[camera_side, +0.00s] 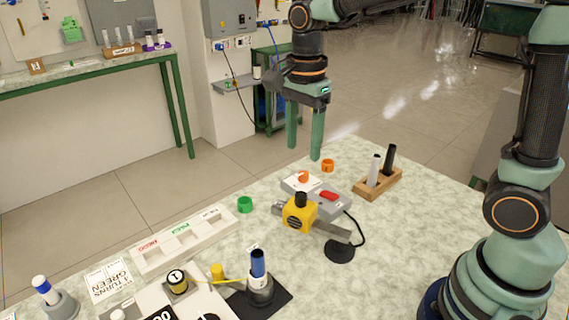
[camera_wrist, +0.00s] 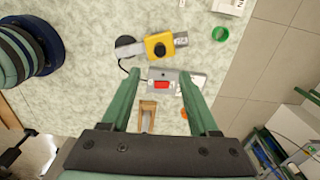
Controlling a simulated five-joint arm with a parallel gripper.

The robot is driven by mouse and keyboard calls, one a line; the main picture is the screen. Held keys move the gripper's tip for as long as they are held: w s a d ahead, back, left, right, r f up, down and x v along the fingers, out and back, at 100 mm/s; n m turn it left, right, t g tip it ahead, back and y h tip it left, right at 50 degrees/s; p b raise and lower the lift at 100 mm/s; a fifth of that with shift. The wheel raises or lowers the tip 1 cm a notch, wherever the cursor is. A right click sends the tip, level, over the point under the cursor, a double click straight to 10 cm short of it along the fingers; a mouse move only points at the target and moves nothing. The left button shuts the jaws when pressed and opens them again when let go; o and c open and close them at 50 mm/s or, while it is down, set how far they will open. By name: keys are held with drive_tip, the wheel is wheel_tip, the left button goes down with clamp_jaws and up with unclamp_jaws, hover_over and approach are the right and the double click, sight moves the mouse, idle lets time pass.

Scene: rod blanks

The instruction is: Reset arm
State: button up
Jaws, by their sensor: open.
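My gripper (camera_side: 304,145) hangs pointing down above the far part of the speckled table, with its two green fingers apart and nothing between them. In the wrist view, my gripper (camera_wrist: 160,95) also shows open and empty. Below it are a grey box with a red switch (camera_side: 329,196), which also shows in the wrist view (camera_wrist: 162,86), and a yellow block (camera_side: 299,213) on a grey bar. A wooden rack (camera_side: 377,183) holds a white rod (camera_side: 374,169) and a black rod (camera_side: 388,160).
An orange ring (camera_side: 328,165) and a green ring (camera_side: 245,204) lie on the table. A white labelled tray (camera_side: 185,239) is at left. Table at right front is clear.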

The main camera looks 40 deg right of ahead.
drive_tip(key=s+d+r+n+t, duration=0.1)
drive_tip(key=s+d+n+t, duration=0.1)
drive_tip(key=n, duration=0.6)
drive_tip(key=s+d+r+n+t, duration=0.1)
drive_tip(key=s+d+n+t, duration=0.2)
drive_tip(key=s+n, duration=0.4)
drive_tip(key=shift+d+n+t, duration=0.3)
drive_tip(key=shift+d+n, duration=0.15)
drive_tip(key=shift+n, duration=0.75)
drive_tip(key=shift+r, duration=0.1)
